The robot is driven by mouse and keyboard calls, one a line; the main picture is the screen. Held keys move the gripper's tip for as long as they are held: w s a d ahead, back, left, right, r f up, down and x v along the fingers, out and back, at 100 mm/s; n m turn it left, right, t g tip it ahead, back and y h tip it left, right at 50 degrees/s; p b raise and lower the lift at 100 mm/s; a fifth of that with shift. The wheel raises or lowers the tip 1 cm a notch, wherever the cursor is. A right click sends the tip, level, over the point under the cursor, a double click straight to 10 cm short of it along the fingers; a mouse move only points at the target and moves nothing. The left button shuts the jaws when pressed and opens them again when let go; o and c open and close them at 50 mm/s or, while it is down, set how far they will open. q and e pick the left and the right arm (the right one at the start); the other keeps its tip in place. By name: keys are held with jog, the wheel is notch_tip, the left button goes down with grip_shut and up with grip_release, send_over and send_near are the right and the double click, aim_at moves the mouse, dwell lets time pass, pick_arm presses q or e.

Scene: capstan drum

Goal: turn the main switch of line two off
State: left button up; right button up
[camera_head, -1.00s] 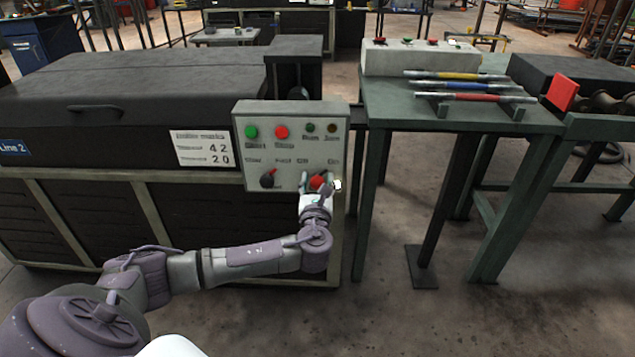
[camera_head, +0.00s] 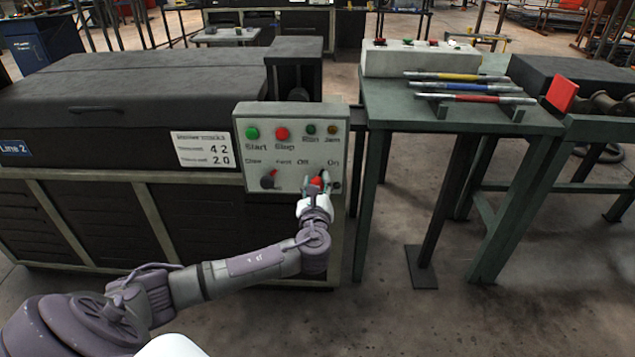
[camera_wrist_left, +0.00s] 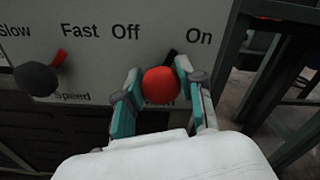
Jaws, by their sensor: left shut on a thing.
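The line two control panel (camera_head: 291,147) is a pale box on the front of the dark machine marked "Line 2" (camera_head: 15,149). Its main switch is a red knob (camera_wrist_left: 162,86) at the lower right, between the words "Off" and "On"; in the head view the knob (camera_head: 318,181) is partly covered by my gripper. A dark pointer beside the knob in the wrist view leans up and right, toward "On". My left gripper (camera_head: 318,187) has its fingers on either side of the red knob, also in the left wrist view (camera_wrist_left: 157,92), and is shut on it. My right gripper is not in view.
A black speed knob with a red pointer (camera_head: 269,179) sits left of the switch. Green start (camera_head: 252,133) and red stop (camera_head: 282,133) buttons are above. A green table (camera_head: 400,120) with coloured rods stands close on the right.

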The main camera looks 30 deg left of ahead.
pick_arm(q)
jog(key=n, duration=0.4)
jog(key=shift+f+n, duration=0.15)
jog(key=shift+n, duration=0.15)
jog(key=n+b, duration=0.2)
jog(key=n, duration=0.2)
jog(key=shift+f+n, duration=0.1)
jog(key=shift+n, duration=0.2)
jog(key=shift+a+n, duration=0.1)
jog(key=shift+n, duration=0.3)
jog(key=n+b, duration=0.1)
jog(key=n, duration=0.2)
jog(key=shift+n+b, duration=0.35)
jog(key=shift+n, duration=0.15)
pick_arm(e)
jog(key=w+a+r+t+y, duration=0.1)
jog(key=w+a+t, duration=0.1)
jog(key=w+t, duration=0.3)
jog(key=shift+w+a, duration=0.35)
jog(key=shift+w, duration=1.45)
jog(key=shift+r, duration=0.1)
pick_arm(q)
jog(key=o, duration=1.1)
jog(key=shift+o, duration=0.2)
